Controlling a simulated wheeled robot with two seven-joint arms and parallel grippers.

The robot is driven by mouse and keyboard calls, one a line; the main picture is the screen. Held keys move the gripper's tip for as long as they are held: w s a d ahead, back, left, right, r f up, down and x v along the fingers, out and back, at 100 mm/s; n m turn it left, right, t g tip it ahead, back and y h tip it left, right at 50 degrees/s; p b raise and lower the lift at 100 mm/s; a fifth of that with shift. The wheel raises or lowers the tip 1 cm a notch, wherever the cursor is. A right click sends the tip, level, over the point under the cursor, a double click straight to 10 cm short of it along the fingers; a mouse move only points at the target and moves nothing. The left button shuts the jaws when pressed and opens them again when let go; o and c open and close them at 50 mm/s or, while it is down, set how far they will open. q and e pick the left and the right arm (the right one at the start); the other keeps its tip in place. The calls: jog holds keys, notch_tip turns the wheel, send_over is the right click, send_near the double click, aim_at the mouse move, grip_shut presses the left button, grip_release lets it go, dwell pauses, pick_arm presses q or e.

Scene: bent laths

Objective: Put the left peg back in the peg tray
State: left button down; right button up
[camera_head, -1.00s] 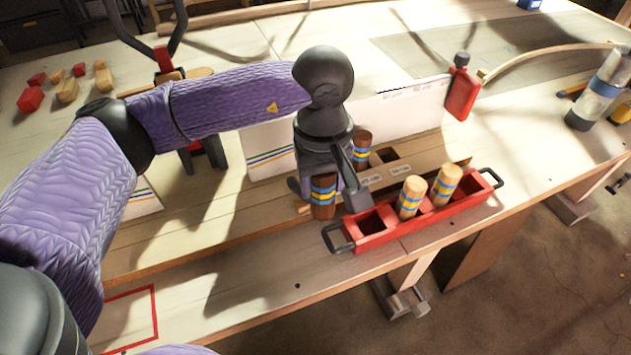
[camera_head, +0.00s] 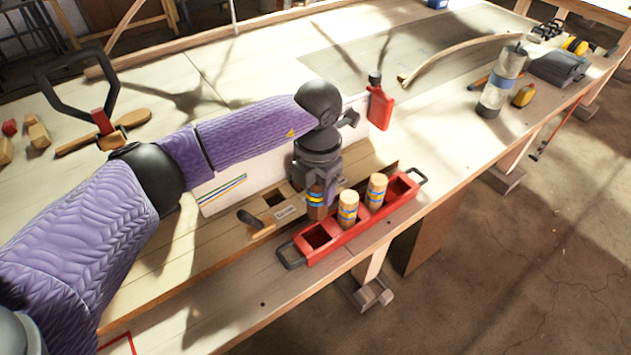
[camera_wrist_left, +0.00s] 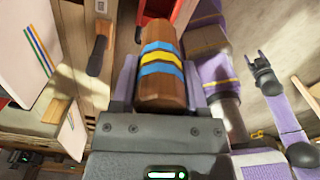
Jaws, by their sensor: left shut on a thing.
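My left gripper (camera_head: 317,208) is shut on a dark brown peg (camera_head: 315,200) with blue and yellow bands. The wrist view shows this peg (camera_wrist_left: 160,65) between the jaws. In the head view it looks about upright, just behind the red peg tray (camera_head: 357,232) and left of its pale pegs. The tray's left end compartment is empty. Two pale banded pegs, one (camera_head: 348,208) left of the other (camera_head: 377,190), stand in the middle, and the right end looks empty. My right gripper (camera_wrist_left: 262,72) seems to show small at the wrist view's right; its jaws are unclear.
A wooden board behind the tray has an empty hole (camera_head: 275,198) and a white label (camera_head: 285,212). A dark-knobbed tool (camera_head: 258,224) lies left of it. A white panel (camera_head: 225,190) and red canister (camera_head: 380,105) stand behind. The bench front edge is close to the tray.

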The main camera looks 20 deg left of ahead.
aim_at(317, 216)
pick_arm(q)
notch_tip(317, 216, down, 8)
jog(key=b, duration=0.6)
jog(key=shift+f, duration=0.1)
jog(key=shift+f, duration=0.15)
jog(key=shift+f+b, duration=0.3)
jog(key=shift+b, duration=0.05)
jog(key=shift+f+b, duration=0.75)
jog(key=shift+f, duration=0.3)
grip_release()
notch_tip(317, 216, up, 9)
jog(key=p, duration=0.7)
jog(key=shift+r, duration=0.15)
